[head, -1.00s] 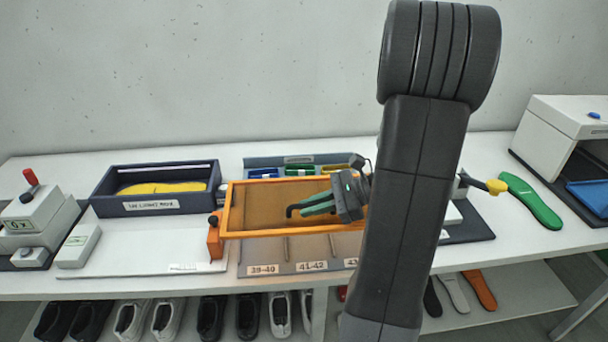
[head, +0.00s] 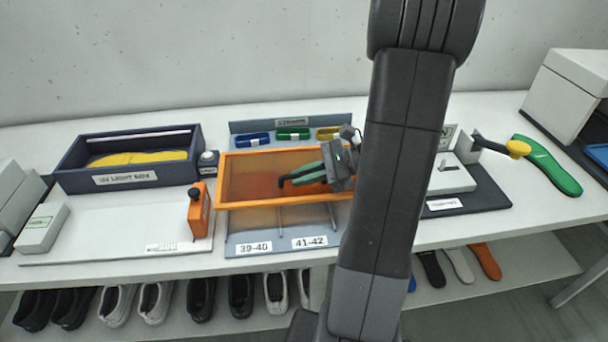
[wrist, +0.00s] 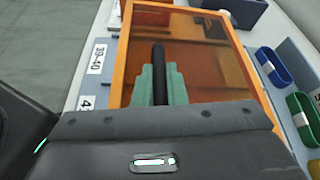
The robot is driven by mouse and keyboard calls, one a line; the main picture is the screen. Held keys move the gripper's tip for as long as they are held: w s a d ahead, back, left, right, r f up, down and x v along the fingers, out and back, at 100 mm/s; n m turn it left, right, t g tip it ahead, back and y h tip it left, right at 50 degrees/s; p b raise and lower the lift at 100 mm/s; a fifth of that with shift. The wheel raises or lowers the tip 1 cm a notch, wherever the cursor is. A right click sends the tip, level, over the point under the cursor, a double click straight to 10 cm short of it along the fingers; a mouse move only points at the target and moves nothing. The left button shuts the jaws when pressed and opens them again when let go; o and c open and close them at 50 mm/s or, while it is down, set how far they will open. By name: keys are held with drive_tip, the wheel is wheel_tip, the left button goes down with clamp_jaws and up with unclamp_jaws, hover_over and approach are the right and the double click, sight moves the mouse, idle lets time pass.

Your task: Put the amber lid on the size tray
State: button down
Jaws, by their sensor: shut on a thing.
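The amber lid (head: 222,180), an orange frame around a see-through amber panel, is over the grey size tray (head: 272,243) in the head view. It covers the back and middle of the tray, while the front strip with labels 39-40 and 41-42 shows. I cannot tell whether it touches the tray. My gripper (head: 304,175), with green fingers, is shut on the lid's dark bar handle. My arm hides the lid's right end and the tray's right part. In the wrist view the lid (wrist: 215,60) extends beyond my fingers (wrist: 160,85), with the dark handle between them.
A dark box with yellow contents (head: 128,159) is at left. An orange device (head: 198,211) stands close left of the tray. A yellow-knobbed lever (head: 517,149) and a green insole (head: 547,165) are at right.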

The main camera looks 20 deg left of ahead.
drive_tip(key=shift+f+b, duration=1.85)
drive_tip(key=shift+f, duration=0.9)
drive_tip(key=c, duration=1.4)
unclamp_jaws()
drive_tip(key=v, duration=1.4)
drive_tip(key=shift+f, duration=0.1)
